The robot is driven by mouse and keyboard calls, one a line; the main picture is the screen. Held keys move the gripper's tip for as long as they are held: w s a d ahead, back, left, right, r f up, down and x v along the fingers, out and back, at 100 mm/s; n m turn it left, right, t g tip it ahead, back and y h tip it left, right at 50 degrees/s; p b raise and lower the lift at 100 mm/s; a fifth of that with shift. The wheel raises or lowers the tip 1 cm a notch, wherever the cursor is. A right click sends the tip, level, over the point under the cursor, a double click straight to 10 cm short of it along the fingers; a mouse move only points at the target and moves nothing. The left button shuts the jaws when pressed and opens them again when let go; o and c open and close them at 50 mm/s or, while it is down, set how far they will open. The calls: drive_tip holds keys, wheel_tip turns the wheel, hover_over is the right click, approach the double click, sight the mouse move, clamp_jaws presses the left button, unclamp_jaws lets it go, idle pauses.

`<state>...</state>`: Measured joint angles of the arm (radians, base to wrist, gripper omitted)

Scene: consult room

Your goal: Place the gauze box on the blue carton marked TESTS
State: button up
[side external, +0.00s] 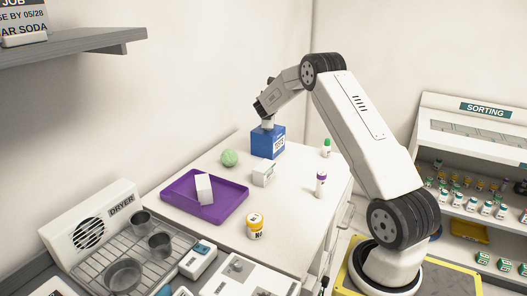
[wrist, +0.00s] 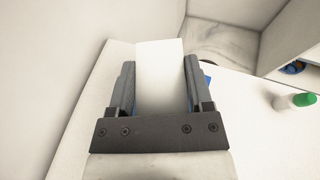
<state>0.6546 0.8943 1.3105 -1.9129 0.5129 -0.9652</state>
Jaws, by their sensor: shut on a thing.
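My gripper (wrist: 160,95) is shut on a plain white box (wrist: 160,65), which I take to be the gauze box; no label shows on it. In the side view my gripper (side external: 266,111) points down over the blue carton marked TESTS (side external: 262,143). The held box (side external: 268,123) shows as a small white patch at the carton's top; I cannot tell whether it touches. The carton stands upright at the back of the white table.
A green ball (side external: 229,158), a white box with a label (side external: 264,174) and a purple tray (side external: 180,206) holding another white block (side external: 204,188) are nearby. A green-capped bottle (side external: 326,148), a purple-capped bottle (side external: 320,184) and a yellow-lidded jar (side external: 255,226) stand towards the right and front.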

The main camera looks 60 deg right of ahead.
drive_tip(key=shift+f, duration=0.95)
drive_tip(key=shift+f, duration=0.1)
drive_tip(key=o, duration=1.3)
drive_tip(key=shift+c, duration=0.2)
drive_tip(key=shift+a+r, duration=0.25)
drive_tip(key=v, duration=1.1)
drive_tip(key=shift+s+a, duration=0.2)
